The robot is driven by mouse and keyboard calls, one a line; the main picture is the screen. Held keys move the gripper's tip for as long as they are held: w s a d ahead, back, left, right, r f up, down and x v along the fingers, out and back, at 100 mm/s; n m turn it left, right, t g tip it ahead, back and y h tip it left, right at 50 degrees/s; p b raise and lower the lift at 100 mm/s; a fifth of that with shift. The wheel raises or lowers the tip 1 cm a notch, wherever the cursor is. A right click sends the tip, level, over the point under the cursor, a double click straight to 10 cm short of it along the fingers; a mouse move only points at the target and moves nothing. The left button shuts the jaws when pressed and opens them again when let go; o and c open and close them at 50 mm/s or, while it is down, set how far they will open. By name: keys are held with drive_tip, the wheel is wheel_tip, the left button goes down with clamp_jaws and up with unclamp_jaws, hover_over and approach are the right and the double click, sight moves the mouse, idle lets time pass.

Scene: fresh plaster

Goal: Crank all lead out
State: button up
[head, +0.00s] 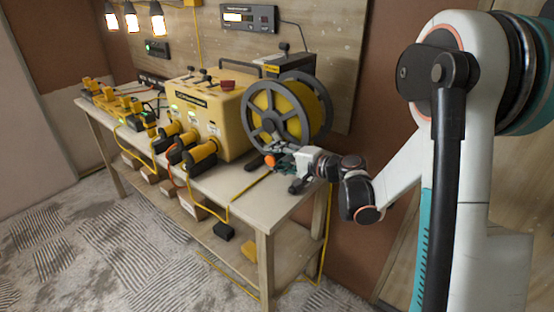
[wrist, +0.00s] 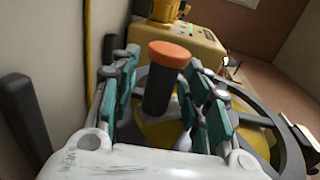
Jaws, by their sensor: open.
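The cable reel (head: 247,112) stands on the bench's right part, with dark grey spoked rims and yellow lead (head: 292,108) wound on it. Its crank handle, a dark grip with an orange cap (head: 270,160), shows low on the near face. In the wrist view the handle (wrist: 158,90) stands between the teal-padded fingers, its orange cap towards the far end. My gripper (wrist: 163,64) is open around the handle, with a finger on either side; I cannot tell if either touches it. In the head view my gripper (head: 282,162) reaches the reel from the right.
A yellow machine (head: 210,112) stands left of the reel, with black-and-yellow plugs (head: 200,158) along its front. A yellow cable (head: 230,200) hangs over the bench's front edge. The wooden bench (head: 240,190) has some bare top near the right front corner. A wall panel (head: 249,18) hangs behind.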

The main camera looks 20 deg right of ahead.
clamp_jaws()
idle(0.3)
